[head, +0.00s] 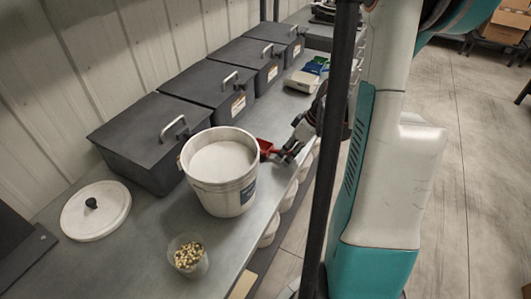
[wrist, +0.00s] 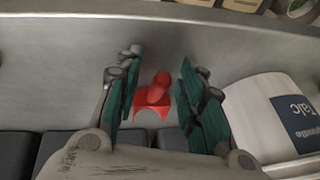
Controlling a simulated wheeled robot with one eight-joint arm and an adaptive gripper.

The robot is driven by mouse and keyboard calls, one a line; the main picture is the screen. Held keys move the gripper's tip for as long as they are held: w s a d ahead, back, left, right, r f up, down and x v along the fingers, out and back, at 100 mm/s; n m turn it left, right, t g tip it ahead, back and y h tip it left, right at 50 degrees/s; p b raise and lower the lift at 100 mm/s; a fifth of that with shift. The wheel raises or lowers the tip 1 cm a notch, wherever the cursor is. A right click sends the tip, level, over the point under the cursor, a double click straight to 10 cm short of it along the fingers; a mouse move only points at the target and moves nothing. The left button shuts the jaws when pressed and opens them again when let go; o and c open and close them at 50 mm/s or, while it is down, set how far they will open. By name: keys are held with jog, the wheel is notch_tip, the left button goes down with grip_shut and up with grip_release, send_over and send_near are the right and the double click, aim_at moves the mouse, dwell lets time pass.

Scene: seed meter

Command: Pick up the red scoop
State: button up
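The red scoop (head: 266,147) lies on the grey bench just right of a white bucket in the head view, partly hidden by my gripper. In the wrist view the scoop (wrist: 152,109) shows between my fingers, its rounded handle toward the fingertips. My gripper (wrist: 160,66) is open, with teal pads on both sides of the scoop and a gap on each side. In the head view my gripper (head: 287,153) is low over the bench beside the scoop. I cannot tell how far the fingers are above the bench.
The white bucket (head: 221,198), labelled talc in the wrist view (wrist: 268,108), stands close to the scoop. Dark lidded bins (head: 150,140) line the wall. A cup of seeds (head: 188,258), a round white lid (head: 96,212) and a scale (head: 302,82) are on the bench.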

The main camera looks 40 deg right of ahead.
grip_shut()
jog(key=shift+r, duration=0.1)
notch_tip(320, 180, up, 20)
jog(key=p, duration=0.7)
